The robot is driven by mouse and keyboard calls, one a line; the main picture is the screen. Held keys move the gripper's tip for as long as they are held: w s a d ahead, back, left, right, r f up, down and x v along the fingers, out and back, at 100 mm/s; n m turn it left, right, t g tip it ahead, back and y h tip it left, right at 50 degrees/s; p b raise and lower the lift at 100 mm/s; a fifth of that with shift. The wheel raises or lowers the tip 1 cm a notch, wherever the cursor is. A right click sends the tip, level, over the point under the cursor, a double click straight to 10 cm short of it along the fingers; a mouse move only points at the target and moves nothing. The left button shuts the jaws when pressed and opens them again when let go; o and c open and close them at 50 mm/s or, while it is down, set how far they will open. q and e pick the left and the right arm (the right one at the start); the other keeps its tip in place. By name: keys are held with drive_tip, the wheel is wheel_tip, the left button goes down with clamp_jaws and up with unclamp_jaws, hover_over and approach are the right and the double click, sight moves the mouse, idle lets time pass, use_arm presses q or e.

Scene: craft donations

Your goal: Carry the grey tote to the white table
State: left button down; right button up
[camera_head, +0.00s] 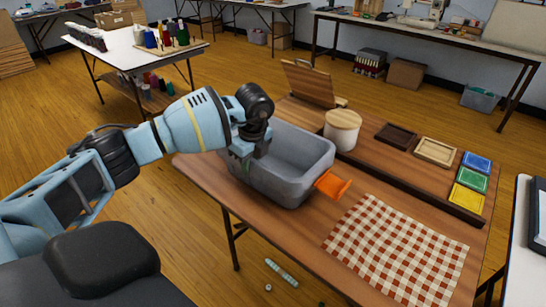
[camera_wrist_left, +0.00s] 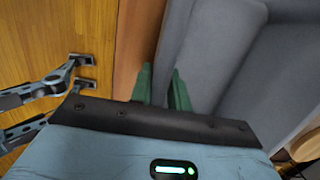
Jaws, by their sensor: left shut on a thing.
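The grey tote (camera_head: 285,160) is an open, empty-looking bin at the left end of the brown wooden table (camera_head: 330,210). It appears to rest on the tabletop; its underside is hidden. My left gripper (camera_head: 249,153) is shut on the tote's near left wall. In the left wrist view, the green fingers (camera_wrist_left: 163,86) are at the wall of the grey tote (camera_wrist_left: 228,50). A white-topped table (camera_head: 125,45) stands at the back left. My right gripper is in neither view.
The white-topped table holds several bottles on its right half. An orange object (camera_head: 333,185) lies against the tote's right side, and a lidded canister (camera_head: 342,130) and wooden stand (camera_head: 308,84) are behind. A checked cloth (camera_head: 400,250) lies in front. Wooden floor (camera_head: 235,75) is open between tables.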

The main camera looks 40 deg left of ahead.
use_arm(q)
drive_tip(key=shift+r, duration=0.15)
drive_tip(key=shift+r, duration=0.2)
drive_tip(key=r, duration=0.3)
drive_tip(key=shift+s+d, duration=0.15)
drive_tip(key=shift+s, duration=0.1)
drive_tip(key=s+d+r, duration=0.1)
drive_tip(key=s+d, duration=0.6)
drive_tip(key=s, duration=0.6)
drive_tip(key=shift+s+r, duration=0.2)
drive_tip(key=shift+s, duration=0.1)
drive_tip(key=shift+d, duration=0.1)
